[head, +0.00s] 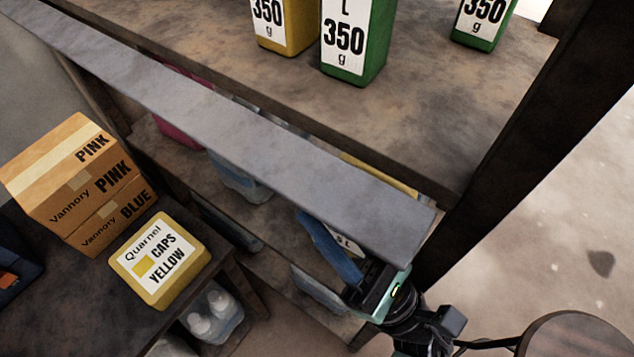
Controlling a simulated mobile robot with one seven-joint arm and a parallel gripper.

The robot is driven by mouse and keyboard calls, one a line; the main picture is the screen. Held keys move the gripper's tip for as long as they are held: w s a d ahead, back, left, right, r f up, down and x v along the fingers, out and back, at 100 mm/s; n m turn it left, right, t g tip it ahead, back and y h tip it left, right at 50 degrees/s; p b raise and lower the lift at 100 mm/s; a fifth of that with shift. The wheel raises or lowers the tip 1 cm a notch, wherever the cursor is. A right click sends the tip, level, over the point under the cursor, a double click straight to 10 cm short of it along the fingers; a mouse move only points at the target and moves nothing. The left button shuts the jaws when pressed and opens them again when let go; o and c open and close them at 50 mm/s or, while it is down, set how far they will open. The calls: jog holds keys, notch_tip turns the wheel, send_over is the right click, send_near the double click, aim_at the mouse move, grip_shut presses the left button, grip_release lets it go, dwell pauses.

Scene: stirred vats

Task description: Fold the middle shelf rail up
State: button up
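A long grey rail (235,125) runs across the front of the shelving, from the upper left down to a free-looking end at the lower right. It passes over the view of the lower shelves, and I cannot tell from this view alone which shelf it belongs to. My gripper (368,280) is at the lower right, just below the rail's right end. Its fingers are partly hidden by the rail and lie in shadow, so I cannot tell whether they touch it or are open or shut.
A shelf board (420,115) above holds a yellow container (287,30) and green containers (357,45). A dark post (520,140) stands right. A side table bears cardboard boxes (75,185) and a yellow caps box (160,262). A round stool-like top (575,335) is lower right.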

jog(key=shift+x, duration=1.25)
grip_shut()
